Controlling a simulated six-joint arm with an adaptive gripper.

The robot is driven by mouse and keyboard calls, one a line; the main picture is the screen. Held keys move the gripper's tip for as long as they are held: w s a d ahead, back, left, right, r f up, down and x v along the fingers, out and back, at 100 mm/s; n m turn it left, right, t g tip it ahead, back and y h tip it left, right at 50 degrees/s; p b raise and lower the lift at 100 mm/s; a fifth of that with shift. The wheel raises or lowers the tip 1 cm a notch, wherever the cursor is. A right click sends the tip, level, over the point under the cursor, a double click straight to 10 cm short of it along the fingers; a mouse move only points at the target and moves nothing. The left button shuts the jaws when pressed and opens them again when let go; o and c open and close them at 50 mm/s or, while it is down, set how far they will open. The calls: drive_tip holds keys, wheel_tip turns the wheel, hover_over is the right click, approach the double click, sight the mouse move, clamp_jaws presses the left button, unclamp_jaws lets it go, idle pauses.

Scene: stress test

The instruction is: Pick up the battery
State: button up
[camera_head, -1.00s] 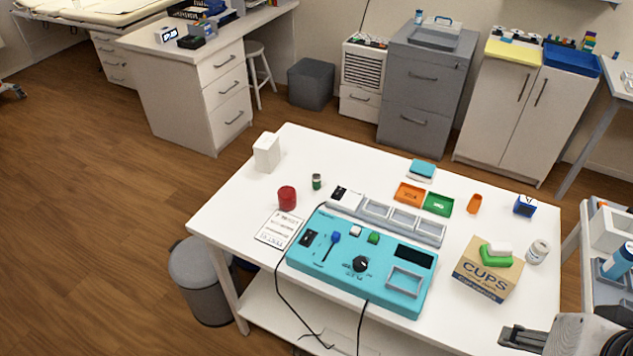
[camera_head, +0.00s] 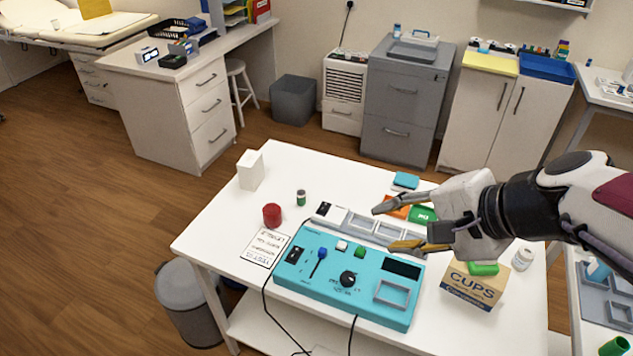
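A small upright cylinder with a green lower part and a dark top, which looks like the battery (camera_head: 301,198), stands on the white table (camera_head: 222,222) near its left back part. My gripper (camera_head: 385,228) reaches in from the right with its two fingers spread apart and nothing between them. It is above the grey tray strip and the turquoise device, to the right of the battery and apart from it. The gripper hides part of the orange and green trays.
A red cylinder (camera_head: 272,215) and a white box (camera_head: 250,170) stand near the battery. The turquoise device (camera_head: 330,300) and grey tray strip (camera_head: 333,217) fill the middle. A CUPS box (camera_head: 472,288) and white bottle (camera_head: 523,259) stand at the right.

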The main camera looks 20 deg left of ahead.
sight(303, 194)
drive_tip(key=w+a+f+m+y, duration=0.1)
drive_tip(key=w+a+f+m, duration=0.2)
drive_tip(key=w+a, duration=0.25)
drive_tip(key=w+a+f+m+t+y, duration=0.1)
drive_tip(key=w+a+f+m+y, duration=0.1)
drive_tip(key=w+a+m, duration=0.4)
drive_tip(key=w+a+f+m+y, duration=0.1)
drive_tip(key=w+a+f, duration=0.2)
drive_tip(key=w+a, duration=0.3)
drive_tip(key=w+a+f+m+t, duration=0.1)
drive_tip(key=w+a+f+m, duration=0.1)
drive_tip(key=f, duration=0.4)
drive_tip(key=w+a+f+m+t, duration=0.1)
drive_tip(key=w+a+f+m, duration=0.1)
drive_tip(key=f, duration=0.4)
drive_tip(key=w+a+f+m+t+h, duration=0.1)
drive_tip(key=w+a+f+m, duration=0.1)
drive_tip(key=f+m, duration=0.3)
drive_tip(key=shift+w+a+f, duration=0.25)
drive_tip(key=shift+a+f, duration=0.3)
drive_tip(key=shift+a, duration=0.25)
drive_tip(key=shift+w+a, duration=0.1)
drive_tip(key=shift+x, duration=1.15)
drive_tip(key=shift+w+f, duration=0.1)
drive_tip(key=shift+x, duration=2.5)
drive_tip(key=shift+w, duration=0.1)
